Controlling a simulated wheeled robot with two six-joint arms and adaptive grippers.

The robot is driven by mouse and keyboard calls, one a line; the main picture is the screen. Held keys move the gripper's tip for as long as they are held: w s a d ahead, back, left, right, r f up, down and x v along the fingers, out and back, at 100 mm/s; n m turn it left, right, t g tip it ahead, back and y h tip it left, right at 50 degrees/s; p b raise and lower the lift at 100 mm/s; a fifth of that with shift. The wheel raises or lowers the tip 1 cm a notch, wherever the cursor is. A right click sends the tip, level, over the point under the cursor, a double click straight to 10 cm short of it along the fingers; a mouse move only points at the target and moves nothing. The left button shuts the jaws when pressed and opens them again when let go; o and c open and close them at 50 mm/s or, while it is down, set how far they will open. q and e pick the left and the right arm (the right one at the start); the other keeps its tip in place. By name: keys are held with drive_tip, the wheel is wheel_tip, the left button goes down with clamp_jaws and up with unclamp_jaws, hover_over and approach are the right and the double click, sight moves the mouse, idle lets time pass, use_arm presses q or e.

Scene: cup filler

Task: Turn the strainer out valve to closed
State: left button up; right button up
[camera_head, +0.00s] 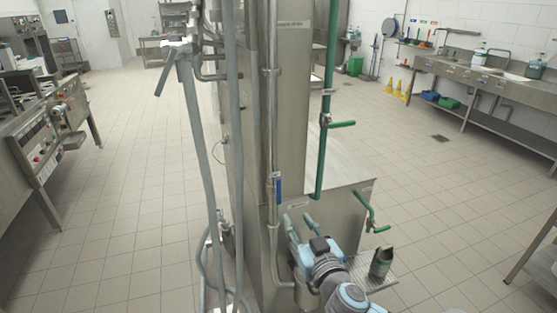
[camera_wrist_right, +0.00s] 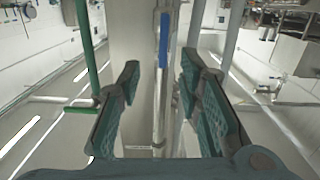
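A valve with a blue lever (camera_head: 278,190) sits on the slim steel pipe (camera_head: 271,130) on the front of the steel column; its label is too small to read, so I cannot confirm it is the strainer out valve. The lever lies along the upright pipe. My right gripper (camera_head: 298,219) is below and slightly right of the lever, apart from it. In the right wrist view the fingers (camera_wrist_right: 160,80) are spread wide and empty, with the blue lever (camera_wrist_right: 164,30) showing between and beyond them. My left gripper is not in view.
A green pipe (camera_head: 326,110) with a green-handled valve (camera_head: 341,124) stands to the right. Another green handle (camera_head: 380,228) is by the steel box. A dark bottle (camera_head: 381,262) stands on a grated ledge near my right arm.

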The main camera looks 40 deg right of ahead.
sight(279, 184)
drive_tip(key=shift+t, duration=0.3)
drive_tip(key=r+x, duration=0.1)
drive_tip(key=x, duration=0.3)
drive_tip(key=r+p+x, duration=0.1)
drive_tip(key=x, duration=0.4)
drive_tip(key=r+x, duration=0.1)
drive_tip(key=x, duration=0.4)
drive_tip(key=shift+w+a+p, duration=0.15)
drive_tip(key=shift+a+p, duration=0.1)
drive_tip(key=shift+p, duration=0.1)
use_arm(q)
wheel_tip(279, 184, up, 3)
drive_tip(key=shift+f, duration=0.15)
use_arm(e)
drive_tip(key=shift+c, duration=0.6)
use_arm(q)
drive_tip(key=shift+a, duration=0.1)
use_arm(e)
clamp_jaws()
